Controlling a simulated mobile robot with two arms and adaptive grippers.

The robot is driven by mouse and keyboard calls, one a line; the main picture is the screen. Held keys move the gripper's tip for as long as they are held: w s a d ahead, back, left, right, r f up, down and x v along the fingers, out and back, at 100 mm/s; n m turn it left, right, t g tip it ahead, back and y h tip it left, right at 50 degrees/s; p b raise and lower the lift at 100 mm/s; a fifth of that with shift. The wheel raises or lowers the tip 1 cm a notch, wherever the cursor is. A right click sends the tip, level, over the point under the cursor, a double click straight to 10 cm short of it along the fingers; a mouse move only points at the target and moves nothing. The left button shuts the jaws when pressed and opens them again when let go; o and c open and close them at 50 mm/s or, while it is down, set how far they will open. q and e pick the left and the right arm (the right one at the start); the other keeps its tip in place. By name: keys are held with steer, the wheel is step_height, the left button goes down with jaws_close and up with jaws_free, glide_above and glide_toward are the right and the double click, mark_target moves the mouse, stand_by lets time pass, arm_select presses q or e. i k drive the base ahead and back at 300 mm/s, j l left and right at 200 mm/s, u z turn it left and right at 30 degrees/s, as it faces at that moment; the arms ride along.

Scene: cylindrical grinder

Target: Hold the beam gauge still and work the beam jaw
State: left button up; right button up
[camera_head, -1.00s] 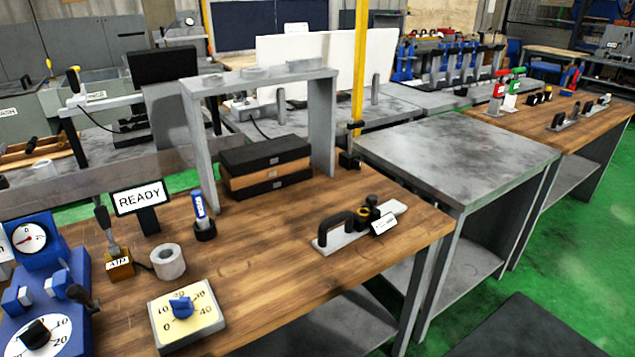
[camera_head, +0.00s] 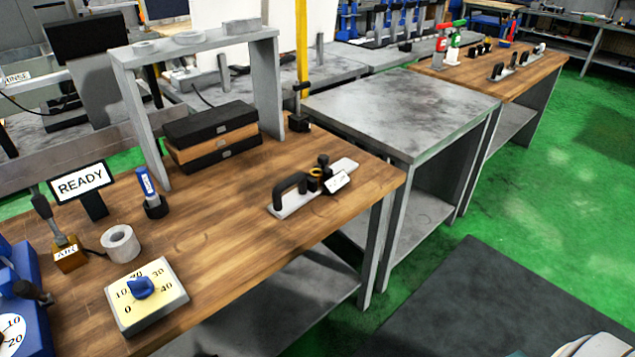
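What looks like the beam gauge (camera_head: 347,165) lies flat on the wooden bench (camera_head: 230,245), near its right end. It is a pale grey bar with a black arched handle (camera_head: 288,190) at its near left. A black knob and a yellow ring sit mid-bar, with a small white tag (camera_head: 338,182) beside them. I cannot make out which part is the beam jaw. Neither of my grippers shows, and nothing touches the gauge. A white rounded piece, perhaps part of my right arm, is cut off at the bottom right corner.
A dial box (camera_head: 147,295), a white roll (camera_head: 120,243), a READY sign (camera_head: 80,184) and a blue marker (camera_head: 147,182) stand left of the gauge. Stacked cases (camera_head: 212,135) sit under a grey frame (camera_head: 140,130) behind. The bench around the gauge is clear. A grey table (camera_head: 410,105) stands to the right.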

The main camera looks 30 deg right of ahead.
mark_target(323, 160)
steer(key=i+l+u, duration=0.15)
steer(key=l, duration=0.45)
steer(key=i+l+u, duration=0.1)
steer(key=l, duration=0.55)
steer(key=i+l+u, duration=0.15)
steer(key=l, duration=0.5)
steer(key=i+l+u, duration=0.15)
steer(key=l, duration=0.55)
